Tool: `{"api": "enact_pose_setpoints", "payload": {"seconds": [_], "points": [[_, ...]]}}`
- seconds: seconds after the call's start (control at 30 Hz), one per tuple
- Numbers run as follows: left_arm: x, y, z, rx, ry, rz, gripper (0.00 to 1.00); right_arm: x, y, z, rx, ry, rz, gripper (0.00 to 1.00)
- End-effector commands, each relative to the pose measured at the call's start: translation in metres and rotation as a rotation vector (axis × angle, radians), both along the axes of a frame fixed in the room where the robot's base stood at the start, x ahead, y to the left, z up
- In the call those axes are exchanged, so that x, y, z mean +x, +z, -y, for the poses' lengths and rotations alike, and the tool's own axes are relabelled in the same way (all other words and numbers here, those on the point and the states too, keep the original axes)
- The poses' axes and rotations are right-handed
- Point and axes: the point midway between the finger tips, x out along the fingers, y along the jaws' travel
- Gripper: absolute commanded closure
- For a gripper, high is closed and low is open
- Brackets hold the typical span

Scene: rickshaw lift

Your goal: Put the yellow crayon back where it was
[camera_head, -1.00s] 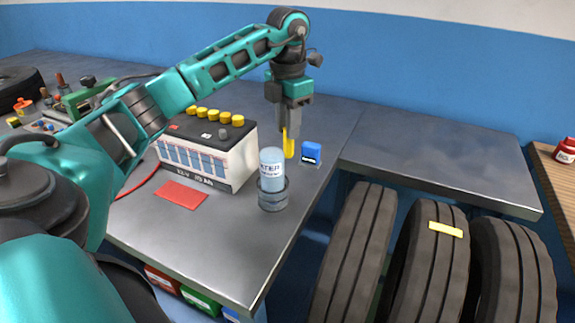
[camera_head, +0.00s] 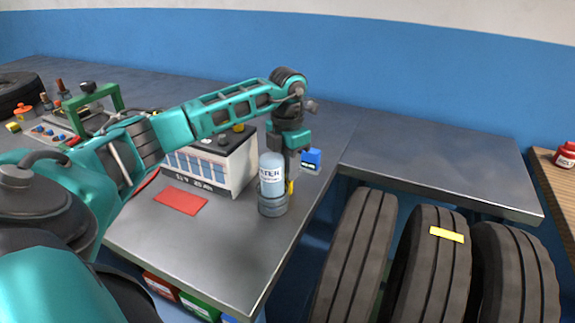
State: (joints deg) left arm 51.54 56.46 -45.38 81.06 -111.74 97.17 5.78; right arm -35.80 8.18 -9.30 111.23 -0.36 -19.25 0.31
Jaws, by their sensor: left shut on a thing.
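My left gripper (camera_head: 291,172) points down over the grey bench, just behind the water bottle. It is shut on the yellow crayon (camera_head: 290,187), of which only a thin strip shows beside the bottle. The crayon's lower end is hidden, so I cannot tell whether it touches the bench. The water bottle (camera_head: 272,175) stands upright in a grey ring-like holder (camera_head: 273,205). A small blue block (camera_head: 311,158) sits just right of the gripper. My right gripper is not in view.
A white battery (camera_head: 215,168) with yellow caps stands left of the bottle, and a red card (camera_head: 181,201) lies before it. Several tyres (camera_head: 432,265) stand on the right, one with a yellow label (camera_head: 446,234). The bench's right wing (camera_head: 430,165) is clear.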

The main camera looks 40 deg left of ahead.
Motion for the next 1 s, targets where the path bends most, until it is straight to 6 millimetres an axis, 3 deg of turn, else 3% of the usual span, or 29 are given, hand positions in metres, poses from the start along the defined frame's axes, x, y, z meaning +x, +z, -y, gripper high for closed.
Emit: {"api": "enact_pose_setpoints", "payload": {"seconds": [0.07,0.1,0.33,0.67,0.77,1.0], "points": [[0.000,-0.004,0.000,0.000,0.000,-0.001,1.00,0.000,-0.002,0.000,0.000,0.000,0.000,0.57],[0.000,-0.003,0.000,0.000,0.000,0.000,0.73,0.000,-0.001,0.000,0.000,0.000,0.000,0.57],[0.000,-0.002,0.000,0.000,0.000,-0.001,0.51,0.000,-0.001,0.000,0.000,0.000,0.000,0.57],[0.000,0.004,0.000,0.000,0.000,0.001,0.50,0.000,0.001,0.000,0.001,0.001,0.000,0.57],[0.001,0.017,0.000,0.000,0.000,0.004,0.50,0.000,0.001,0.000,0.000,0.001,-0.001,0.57],[0.001,0.069,0.000,0.000,0.000,0.005,0.50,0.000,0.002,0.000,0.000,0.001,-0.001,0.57]]}}
